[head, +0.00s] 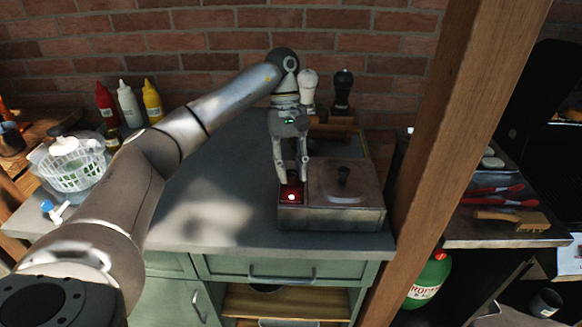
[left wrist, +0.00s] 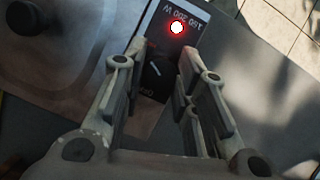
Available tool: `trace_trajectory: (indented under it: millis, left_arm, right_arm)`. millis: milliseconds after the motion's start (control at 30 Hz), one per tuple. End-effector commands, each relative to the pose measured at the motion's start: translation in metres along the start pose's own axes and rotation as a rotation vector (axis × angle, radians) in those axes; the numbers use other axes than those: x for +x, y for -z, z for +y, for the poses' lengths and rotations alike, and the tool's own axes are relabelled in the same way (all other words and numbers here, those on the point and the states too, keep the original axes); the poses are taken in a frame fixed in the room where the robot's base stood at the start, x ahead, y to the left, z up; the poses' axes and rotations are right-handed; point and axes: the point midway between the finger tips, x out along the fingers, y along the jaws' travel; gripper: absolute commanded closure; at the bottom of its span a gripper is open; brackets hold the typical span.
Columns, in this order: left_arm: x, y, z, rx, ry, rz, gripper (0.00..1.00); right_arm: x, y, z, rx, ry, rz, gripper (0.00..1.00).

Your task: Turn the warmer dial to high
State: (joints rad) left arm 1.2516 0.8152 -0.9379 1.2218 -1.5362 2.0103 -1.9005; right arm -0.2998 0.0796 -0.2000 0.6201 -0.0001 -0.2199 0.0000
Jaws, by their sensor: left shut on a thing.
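The warmer (head: 330,217) is a grey metal box with a lidded top, near the front right of the counter. Its dial (left wrist: 157,72) is a black knob with a pale pointer line, on a dark panel at the warmer's left side. Next to the dial a red lamp (left wrist: 177,28) glows; it also shows in the head view (head: 291,197). My left gripper (head: 291,178) reaches down from above and is shut on the dial, one finger on each side. The panel's printing is upside down in the left wrist view. My right gripper is not in view.
Two mills (head: 343,90) stand behind the warmer. A wooden post (head: 432,130) rises just right of it. Sauce bottles (head: 128,104) and a white basket (head: 76,166) stand at the left. The counter (head: 225,215) left of the warmer is clear.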

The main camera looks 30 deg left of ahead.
Motion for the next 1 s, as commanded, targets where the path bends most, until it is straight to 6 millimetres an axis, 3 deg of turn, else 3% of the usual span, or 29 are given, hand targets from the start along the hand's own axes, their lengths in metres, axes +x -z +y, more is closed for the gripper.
trace_trajectory:
  millis: [167, 200, 367, 733, 1000]
  left_arm:
    - [-0.001, 0.0, 0.0, -0.001, -0.002, 0.002, 0.96]
    - [-0.001, 0.0, 0.0, -0.001, -0.002, 0.002, 0.71]
    - [-0.001, 0.0, 0.0, -0.002, -0.002, 0.002, 0.53]
    - [-0.003, 0.0, 0.0, -0.001, -0.001, 0.001, 0.53]
    - [-0.029, 0.0, 0.0, -0.003, -0.004, 0.004, 0.53]
  right_arm:
    - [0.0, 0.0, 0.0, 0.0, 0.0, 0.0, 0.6]
    - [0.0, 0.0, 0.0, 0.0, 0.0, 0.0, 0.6]
    - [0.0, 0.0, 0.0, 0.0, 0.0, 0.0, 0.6]
    - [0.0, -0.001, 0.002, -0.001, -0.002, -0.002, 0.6]
    - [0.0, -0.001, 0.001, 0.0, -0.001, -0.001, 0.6]
